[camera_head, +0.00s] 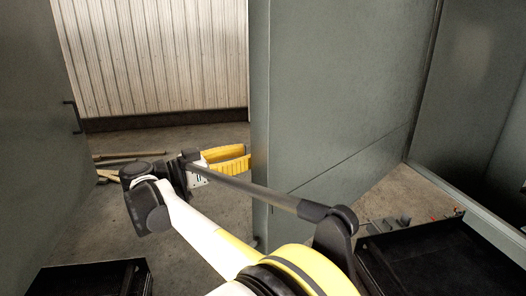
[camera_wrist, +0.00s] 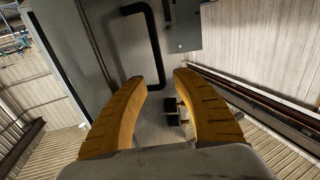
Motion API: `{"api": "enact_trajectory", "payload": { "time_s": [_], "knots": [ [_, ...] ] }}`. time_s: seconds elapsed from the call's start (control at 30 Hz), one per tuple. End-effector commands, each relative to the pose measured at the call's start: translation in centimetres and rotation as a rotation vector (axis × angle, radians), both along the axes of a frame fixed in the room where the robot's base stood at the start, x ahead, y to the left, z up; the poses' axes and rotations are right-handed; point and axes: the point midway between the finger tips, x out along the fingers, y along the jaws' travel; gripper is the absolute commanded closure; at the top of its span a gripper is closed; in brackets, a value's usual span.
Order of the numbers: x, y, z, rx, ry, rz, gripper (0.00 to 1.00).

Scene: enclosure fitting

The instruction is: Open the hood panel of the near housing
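A grey-green metal panel (camera_head: 335,90) of a housing stands upright in the middle right of the head view. My gripper (camera_head: 246,157), with yellow fingers, is at that panel's left edge, where the fingertips are partly hidden. A black bar handle (camera_wrist: 155,45) on a grey panel (camera_wrist: 85,45) lies just ahead of the fingertips. Its lower end is near the left fingertip; I cannot tell whether they touch. This handle does not show in the head view.
Another grey-green panel (camera_head: 35,130) with a black handle (camera_head: 72,116) stands at the left. Black trays (camera_head: 90,280) are at the lower left and lower right (camera_head: 425,262).

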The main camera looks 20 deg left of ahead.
Motion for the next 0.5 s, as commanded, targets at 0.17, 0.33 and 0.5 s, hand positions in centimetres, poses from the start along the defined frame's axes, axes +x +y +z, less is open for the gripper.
{"api": "enact_trajectory", "payload": {
  "time_s": [0.17, 0.33, 0.5],
  "knots": [
    [-2.7, 2.0, 0.0, 0.000, 0.000, 0.002, 0.66],
    [-3.9, 2.8, 0.0, 0.000, 0.000, 0.001, 0.66],
    [-4.1, 2.8, 0.0, 0.000, 0.000, 0.000, 0.66]
  ]
}}
